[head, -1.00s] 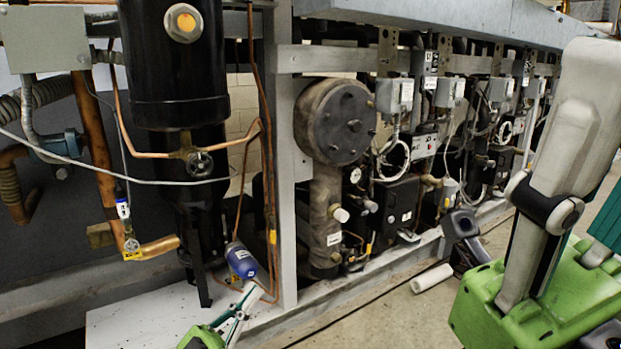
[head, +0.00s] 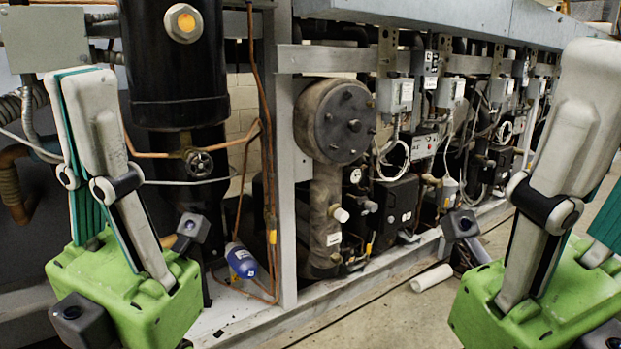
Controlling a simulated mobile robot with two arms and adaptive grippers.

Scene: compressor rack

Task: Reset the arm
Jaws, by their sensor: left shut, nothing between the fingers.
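My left gripper (head: 82,80) stands at the left of the head view, its grey and teal fingers pointing up. The fingers are together with nothing between them. It hides part of the grey box and piping behind it. My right gripper (head: 595,120) is at the right edge, also pointing up. Its grey finger shows whole, but its teal finger runs out of the frame. A gap shows between the two, and no object shows there. Most of both arms is out of view.
The compressor rack (head: 285,200) stretches back to the right, with a black cylinder (head: 180,75) behind my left gripper. A blue canister (head: 241,260) leans low by copper pipes. A white tube (head: 431,278) lies on the floor. The space between my grippers is clear.

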